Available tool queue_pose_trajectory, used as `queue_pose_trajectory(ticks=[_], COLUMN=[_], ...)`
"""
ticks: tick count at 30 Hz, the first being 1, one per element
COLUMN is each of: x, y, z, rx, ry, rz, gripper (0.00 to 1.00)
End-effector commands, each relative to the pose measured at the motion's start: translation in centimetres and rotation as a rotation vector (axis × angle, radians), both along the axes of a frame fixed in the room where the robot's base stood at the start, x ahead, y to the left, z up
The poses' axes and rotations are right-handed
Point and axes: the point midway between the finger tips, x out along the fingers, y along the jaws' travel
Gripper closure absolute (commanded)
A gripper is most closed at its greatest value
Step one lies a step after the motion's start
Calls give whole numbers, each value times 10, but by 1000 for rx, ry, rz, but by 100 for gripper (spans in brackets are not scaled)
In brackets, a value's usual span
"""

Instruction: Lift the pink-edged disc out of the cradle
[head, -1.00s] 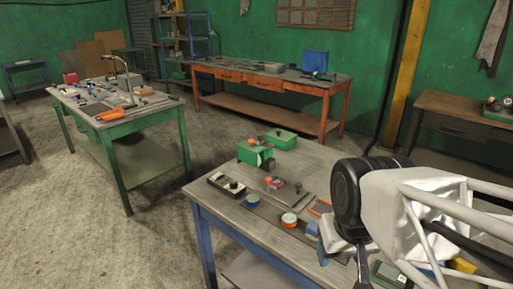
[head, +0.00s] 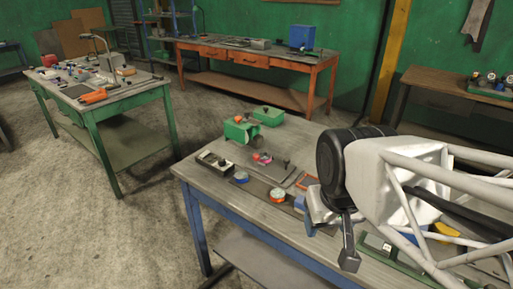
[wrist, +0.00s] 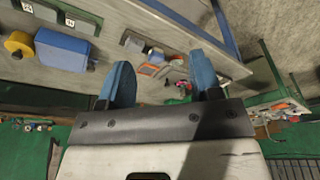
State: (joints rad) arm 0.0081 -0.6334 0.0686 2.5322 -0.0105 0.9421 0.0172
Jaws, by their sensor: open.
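My gripper (wrist: 162,82) is open and empty in the wrist view, its two blue fingers spread apart. In the head view it hangs at the right side of the near table, partly hidden by my arm. A small pink and red piece (head: 262,157) sits on a grey plate-like holder (head: 277,170) left of my gripper. A round pale-topped piece with an orange-red side (head: 277,195) stands nearer the table's front. Which of these is the pink-edged disc, and which holder is the cradle, I cannot tell for sure. My gripper is apart from both.
A dark tray (head: 213,162) lies at the left of the near table, with a green machine (head: 240,131) and green box (head: 269,115) behind. An orange frame (head: 306,182) lies close to my gripper. The wrist view shows a blue block (wrist: 65,48) and yellow roll (wrist: 19,44).

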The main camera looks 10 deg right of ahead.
Motion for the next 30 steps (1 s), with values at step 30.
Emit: queue_pose_trajectory(ticks=[30], x=[38], y=[0], z=[10], rx=[7], ry=[12], rz=[-51], gripper=[13])
